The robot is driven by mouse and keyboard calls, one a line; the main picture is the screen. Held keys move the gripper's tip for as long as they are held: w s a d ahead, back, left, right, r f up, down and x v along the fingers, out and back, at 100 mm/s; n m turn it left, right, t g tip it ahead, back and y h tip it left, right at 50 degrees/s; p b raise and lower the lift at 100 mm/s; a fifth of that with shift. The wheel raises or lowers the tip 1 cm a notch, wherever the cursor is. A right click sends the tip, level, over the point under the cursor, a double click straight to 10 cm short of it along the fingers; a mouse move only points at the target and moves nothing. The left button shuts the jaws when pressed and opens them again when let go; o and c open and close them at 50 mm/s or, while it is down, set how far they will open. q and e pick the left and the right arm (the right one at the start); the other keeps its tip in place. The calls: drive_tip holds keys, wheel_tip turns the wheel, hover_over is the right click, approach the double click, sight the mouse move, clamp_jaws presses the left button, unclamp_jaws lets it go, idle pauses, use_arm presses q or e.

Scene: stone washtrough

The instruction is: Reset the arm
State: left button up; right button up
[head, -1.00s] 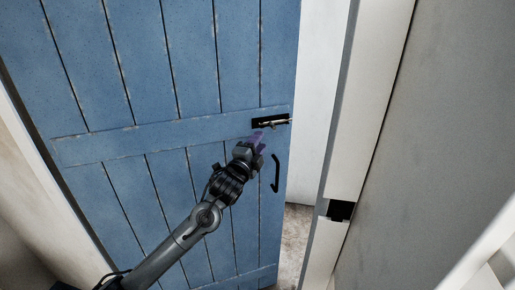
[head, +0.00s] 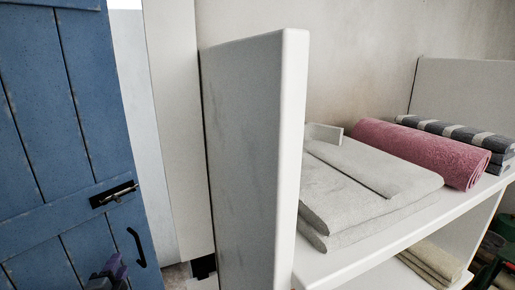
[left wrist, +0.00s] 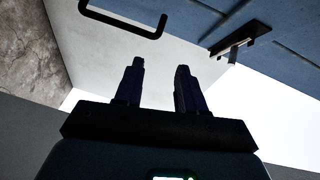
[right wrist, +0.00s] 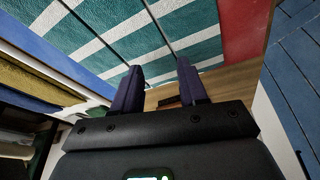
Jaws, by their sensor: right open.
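My left gripper (head: 108,272) shows at the lower left edge of the head view, in front of the blue plank door (head: 75,110). It is below the black latch (head: 113,194) and left of the black pull handle (head: 136,247). In the left wrist view my left gripper (left wrist: 160,68) has its fingers apart with nothing between them; the handle (left wrist: 125,33) and latch (left wrist: 240,42) show beyond, apart from the fingers. My right gripper (right wrist: 158,70) is open and empty in the right wrist view and is not in the head view.
A white upright panel (head: 250,150) stands right of the door. A white shelf (head: 400,245) bears folded grey cloth (head: 360,195), a pink rolled towel (head: 425,150) and striped cloths (head: 455,135). Green and white striped panels (right wrist: 140,40) face my right gripper. The door stands ajar.

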wheel_tip(320, 180, up, 4)
drive_tip(key=shift+f+p, duration=0.2)
drive_tip(key=shift+p, duration=1)
use_arm(q)
drive_tip(key=s+d+f+n+g+h+p, duration=0.1)
drive_tip(key=s+d+f+g, duration=0.2)
drive_tip(key=s+d+f, duration=0.45)
drive_tip(key=s+d+f+n+g+h+p, duration=0.1)
drive_tip(key=s+d+f+g+h+p, duration=0.15)
drive_tip(key=s+d+f, duration=0.45)
drive_tip(key=s+d+r+n+g, duration=0.1)
drive_tip(key=s+n+g, duration=0.3)
drive_tip(key=s, duration=0.7)
drive_tip(key=s+d+n+g+p, duration=0.1)
drive_tip(key=s+n, duration=0.4)
drive_tip(key=s, duration=0.7)
drive_tip(key=d+g, duration=0.1)
drive_tip(key=g, duration=0.1)
drive_tip(key=shift+s+d+r+n+g, duration=0.15)
drive_tip(key=shift+d+r+n+g, duration=0.2)
drive_tip(key=shift+d+n, duration=0.05)
use_arm(e)
wheel_tip(320, 180, up, 5)
drive_tip(key=shift+d+f, duration=0.1)
drive_tip(key=shift+f, duration=0.1)
use_arm(q)
drive_tip(key=shift+c, duration=0.4)
